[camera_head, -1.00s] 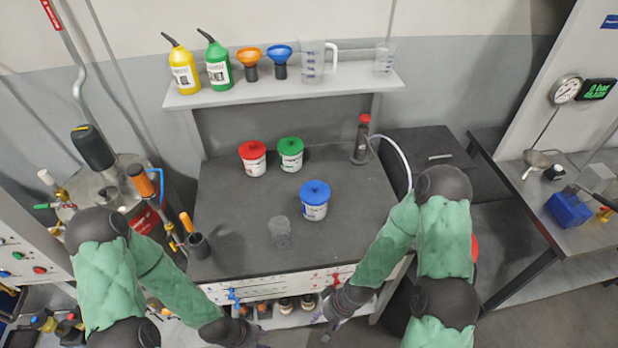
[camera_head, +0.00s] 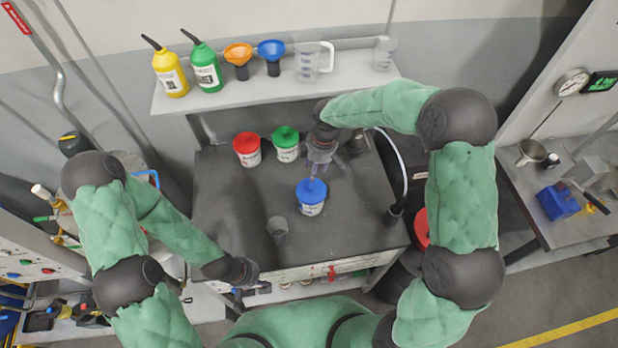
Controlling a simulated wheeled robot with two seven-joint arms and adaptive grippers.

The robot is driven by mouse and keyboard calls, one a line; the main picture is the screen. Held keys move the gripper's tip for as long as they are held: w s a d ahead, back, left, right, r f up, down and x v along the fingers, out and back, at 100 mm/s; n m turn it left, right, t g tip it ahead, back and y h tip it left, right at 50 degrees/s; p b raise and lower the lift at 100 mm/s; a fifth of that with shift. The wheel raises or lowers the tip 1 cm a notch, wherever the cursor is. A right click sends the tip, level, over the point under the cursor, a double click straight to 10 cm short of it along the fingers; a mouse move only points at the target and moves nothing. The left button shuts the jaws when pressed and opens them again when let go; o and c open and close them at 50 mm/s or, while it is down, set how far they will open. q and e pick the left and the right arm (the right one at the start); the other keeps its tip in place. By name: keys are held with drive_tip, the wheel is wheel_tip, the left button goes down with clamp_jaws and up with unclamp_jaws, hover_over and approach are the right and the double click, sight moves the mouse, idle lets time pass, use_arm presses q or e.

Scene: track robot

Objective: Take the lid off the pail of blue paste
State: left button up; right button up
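The pail of blue paste (camera_head: 311,207) stands upright on the dark bench top with its blue lid (camera_head: 309,187) on. My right gripper (camera_head: 318,170) points down just above and behind the blue lid; its fingertips overlap the lid's far edge in the picture. I cannot tell whether they touch it or how wide they are apart. My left gripper (camera_head: 246,286) hangs at the bench's front edge, apart from the pail. Its fingers are too small and dark to read.
A red-lidded pail (camera_head: 247,155) and a green-lidded pail (camera_head: 286,152) stand behind the blue one, close to my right gripper. The shelf (camera_head: 350,84) above holds bottles, funnels and jugs. The bench's right part is mostly clear.

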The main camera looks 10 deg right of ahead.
hover_over(312, 186)
drive_tip(key=f, duration=0.5)
drive_tip(key=shift+w+d, duration=0.15)
drive_tip(key=shift+d, duration=0.1)
drive_tip(key=shift+a+f+p, duration=0.15)
drive_tip(key=shift+f, duration=1.15)
drive_tip(key=shift+a+f+p, duration=0.1)
drive_tip(key=shift+f+p, duration=0.05)
drive_tip(key=shift+f, duration=1.1)
drive_tip(key=shift+c, duration=0.3)
clamp_jaws()
